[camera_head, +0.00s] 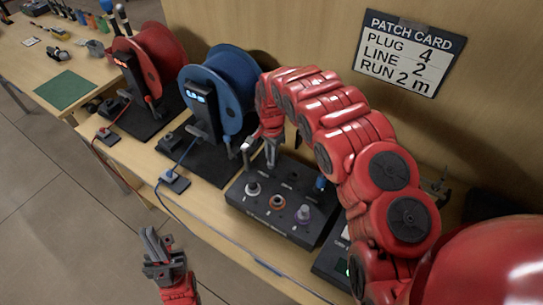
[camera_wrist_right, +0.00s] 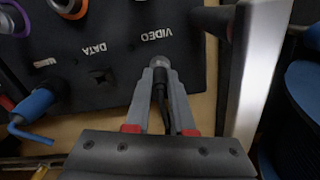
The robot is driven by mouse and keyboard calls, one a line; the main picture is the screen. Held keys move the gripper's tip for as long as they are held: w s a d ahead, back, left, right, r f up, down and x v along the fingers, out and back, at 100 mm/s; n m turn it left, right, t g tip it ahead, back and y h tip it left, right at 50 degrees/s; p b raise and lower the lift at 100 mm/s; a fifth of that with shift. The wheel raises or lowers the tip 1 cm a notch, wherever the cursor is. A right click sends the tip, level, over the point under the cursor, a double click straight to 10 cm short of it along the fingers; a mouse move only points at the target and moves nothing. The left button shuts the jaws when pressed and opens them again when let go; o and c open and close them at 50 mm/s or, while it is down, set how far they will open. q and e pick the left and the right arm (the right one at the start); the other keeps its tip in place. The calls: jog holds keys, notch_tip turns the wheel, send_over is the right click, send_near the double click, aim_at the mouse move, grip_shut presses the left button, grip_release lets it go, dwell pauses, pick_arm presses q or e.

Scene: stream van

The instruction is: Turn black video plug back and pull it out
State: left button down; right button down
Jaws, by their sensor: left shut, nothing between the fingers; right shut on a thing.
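My right gripper (camera_wrist_right: 160,100) is shut on the black video plug (camera_wrist_right: 160,84), whose dark body and cable show between the fingers in the right wrist view. The plug's front end is at a silvery round socket (camera_wrist_right: 160,62) beside the VIDEO label; I cannot tell whether it is still seated. In the head view my right gripper (camera_head: 259,154) is over the back left corner of the black patch panel (camera_head: 240,200), and the fingers hide the plug. My left gripper (camera_head: 155,250) is shut and empty, low over the floor in front of the bench.
A blue plug (camera_head: 320,183) stands at the panel's right side, and several ringed sockets are along its front. A blue cable reel (camera_head: 235,80) and a red reel (camera_head: 160,55) stand to the left. A patch card (camera_head: 409,52) hangs on the back wall.

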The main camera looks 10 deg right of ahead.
jog(key=shift+r+p, duration=0.35)
jog(key=shift+r, duration=1.1)
jog(key=shift+r+p, duration=0.3)
jog(key=shift+r, duration=0.5)
jog(key=shift+r+p, duration=0.65)
jog(key=shift+p, duration=0.05)
jog(key=shift+w, duration=0.1)
